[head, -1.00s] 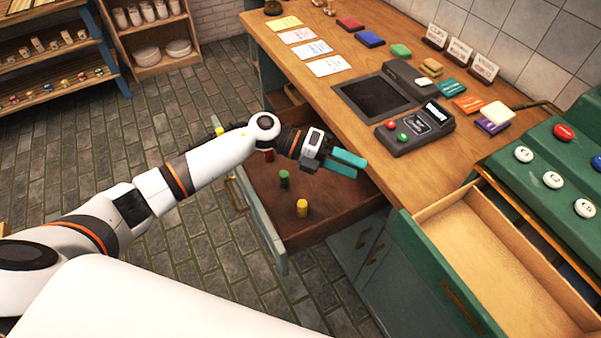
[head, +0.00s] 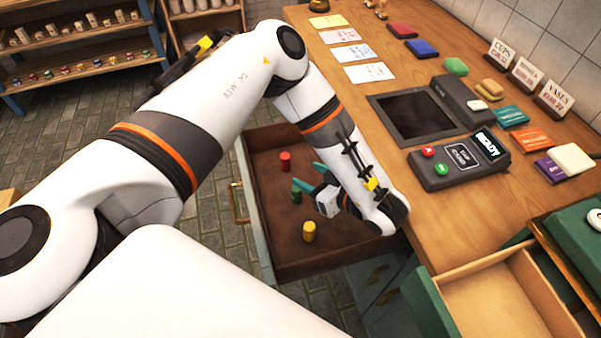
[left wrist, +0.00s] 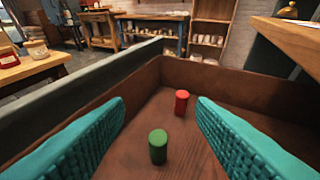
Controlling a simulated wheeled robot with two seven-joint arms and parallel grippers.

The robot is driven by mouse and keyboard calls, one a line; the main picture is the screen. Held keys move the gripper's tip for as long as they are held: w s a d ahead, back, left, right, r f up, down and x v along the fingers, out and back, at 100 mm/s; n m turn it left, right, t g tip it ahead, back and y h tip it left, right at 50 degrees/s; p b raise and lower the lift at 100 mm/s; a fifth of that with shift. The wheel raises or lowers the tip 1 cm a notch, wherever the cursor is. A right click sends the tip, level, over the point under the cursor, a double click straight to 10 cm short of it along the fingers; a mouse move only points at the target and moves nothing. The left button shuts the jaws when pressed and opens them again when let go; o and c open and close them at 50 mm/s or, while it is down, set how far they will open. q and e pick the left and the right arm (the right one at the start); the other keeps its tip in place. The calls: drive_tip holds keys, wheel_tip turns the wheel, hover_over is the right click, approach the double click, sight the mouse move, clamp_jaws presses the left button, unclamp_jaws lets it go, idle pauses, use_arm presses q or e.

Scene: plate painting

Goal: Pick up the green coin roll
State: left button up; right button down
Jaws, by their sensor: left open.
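The green coin roll (head: 296,191) stands upright in the open brown drawer (head: 275,262), between a red roll (head: 285,161) and a yellow roll (head: 309,231). My left gripper (head: 306,181) is inside the drawer area, right beside the green roll, its teal fingers pointing left. In the left wrist view the green roll (left wrist: 158,146) stands ahead between the two spread teal fingers (left wrist: 160,135), with the red roll (left wrist: 181,103) farther back. The gripper is open and holds nothing. My right gripper does not show.
The drawer walls stand close around the gripper. On the wooden counter (head: 400,75) lie a card terminal (head: 459,161), a dark tray (head: 412,115) and coloured cards. A second open drawer (head: 500,300), empty where visible, is at lower right.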

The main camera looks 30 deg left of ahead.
use_arm(q)
approach(293, 187)
drive_tip(key=a+f, duration=0.1)
drive_tip(key=w+a+f, duration=0.1)
drive_tip(key=a, duration=0.1)
drive_tip(key=shift+w+f, duration=0.15)
drive_tip(key=shift+f, duration=0.2)
drive_tip(key=shift+w+a, duration=0.2)
drive_tip(key=shift+a, duration=0.55)
drive_tip(key=shift+p+x, duration=0.6)
drive_tip(key=shift+x, duration=2.55)
drive_tip(key=shift+d, duration=0.1)
drive_tip(key=shift+c, duration=0.3)
clamp_jaws()
